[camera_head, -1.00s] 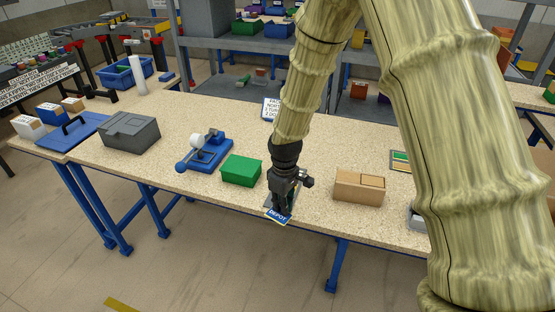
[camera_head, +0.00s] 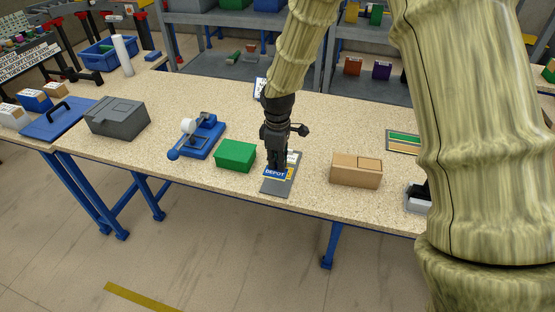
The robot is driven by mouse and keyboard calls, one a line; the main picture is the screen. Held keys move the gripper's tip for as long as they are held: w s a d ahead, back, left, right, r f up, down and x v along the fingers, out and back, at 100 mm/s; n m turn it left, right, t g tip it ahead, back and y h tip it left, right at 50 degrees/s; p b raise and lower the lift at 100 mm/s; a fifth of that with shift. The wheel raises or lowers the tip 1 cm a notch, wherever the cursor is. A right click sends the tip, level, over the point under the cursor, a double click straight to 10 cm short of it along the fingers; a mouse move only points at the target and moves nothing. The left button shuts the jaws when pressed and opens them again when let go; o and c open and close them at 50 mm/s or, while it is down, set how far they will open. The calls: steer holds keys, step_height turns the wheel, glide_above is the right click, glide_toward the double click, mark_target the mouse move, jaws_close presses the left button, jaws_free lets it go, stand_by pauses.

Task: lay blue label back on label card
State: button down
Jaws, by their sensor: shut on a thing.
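The blue label (camera_head: 275,174), with white "DEPOT" lettering, is at the tips of my gripper (camera_head: 276,165). The gripper points down and is shut on it. The label appears over a grey board (camera_head: 281,188) near the front edge of the table; I cannot tell whether it touches the board. A white patch shows on the board's far part, and the gripper hides some of the board. A flat grey-framed card (camera_head: 391,149) with a green and a tan strip lies further back at the right, partly behind my arm. Which of the two is the label card is unclear.
A green box (camera_head: 235,156) stands close left of my gripper, with a blue device (camera_head: 202,139) beyond it. A cardboard box (camera_head: 356,171) stands to the right. A grey case (camera_head: 118,118) is at the left. The speckled table (camera_head: 330,132) is bare behind the gripper.

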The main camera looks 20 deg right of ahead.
steer(key=b, duration=0.3)
glide_above(277, 185)
steer(key=shift+w+d+f, duration=0.1)
steer(key=shift+d+f, duration=0.05)
steer(key=shift+f, duration=2.75)
steer(key=shift+f, duration=0.8)
steer(key=c, duration=1.5)
jaws_free()
step_height(277, 185, up, 12)
